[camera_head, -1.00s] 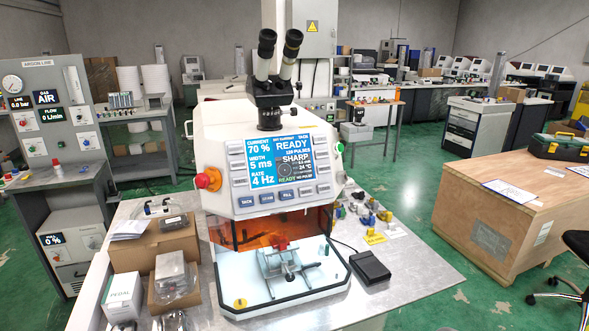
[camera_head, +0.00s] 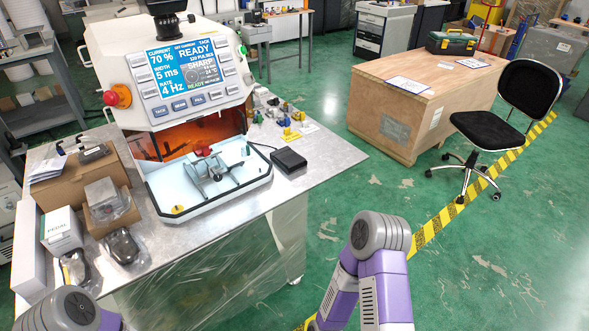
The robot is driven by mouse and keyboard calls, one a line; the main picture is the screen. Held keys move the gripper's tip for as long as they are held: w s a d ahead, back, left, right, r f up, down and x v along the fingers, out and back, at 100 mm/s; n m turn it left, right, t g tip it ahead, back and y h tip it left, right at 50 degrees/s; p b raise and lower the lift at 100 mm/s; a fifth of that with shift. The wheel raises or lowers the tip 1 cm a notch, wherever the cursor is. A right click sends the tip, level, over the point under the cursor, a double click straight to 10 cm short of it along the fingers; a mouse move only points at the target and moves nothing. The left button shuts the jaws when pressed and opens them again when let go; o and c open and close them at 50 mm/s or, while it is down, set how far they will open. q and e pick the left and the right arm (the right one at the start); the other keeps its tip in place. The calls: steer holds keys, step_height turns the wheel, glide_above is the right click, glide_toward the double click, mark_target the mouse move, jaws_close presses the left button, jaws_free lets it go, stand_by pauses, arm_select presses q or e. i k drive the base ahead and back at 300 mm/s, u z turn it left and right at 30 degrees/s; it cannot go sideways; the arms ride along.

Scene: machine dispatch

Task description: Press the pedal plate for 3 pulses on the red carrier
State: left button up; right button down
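A black pedal (camera_head: 288,160) lies flat on the metal bench top, to the right of the white welding machine (camera_head: 170,60). Nothing touches it. A small red piece (camera_head: 203,150), perhaps the red carrier, sits on a grey fixture (camera_head: 213,168) in the machine's open lower chamber, behind the orange shield. The machine's screen (camera_head: 191,68) reads READY, 70 %, 5 ms and 4 Hz. Links of my two arms show at the bottom edge, but neither gripper is in view.
Cardboard boxes (camera_head: 75,177), a white box marked PEDAL (camera_head: 61,230) and bagged items crowd the bench's left side. Small coloured parts (camera_head: 290,133) lie behind the pedal. A wooden crate (camera_head: 400,125) and an office chair (camera_head: 487,140) stand to the right. Green floor lies between.

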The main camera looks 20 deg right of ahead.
mark_target(290, 158)
steer(key=k, duration=0.95)
steer(key=z, duration=0.7)
steer(key=i, duration=1.15)
steer(key=u, duration=0.7)
steer(key=i, duration=0.4)
steer(key=u, duration=0.45)
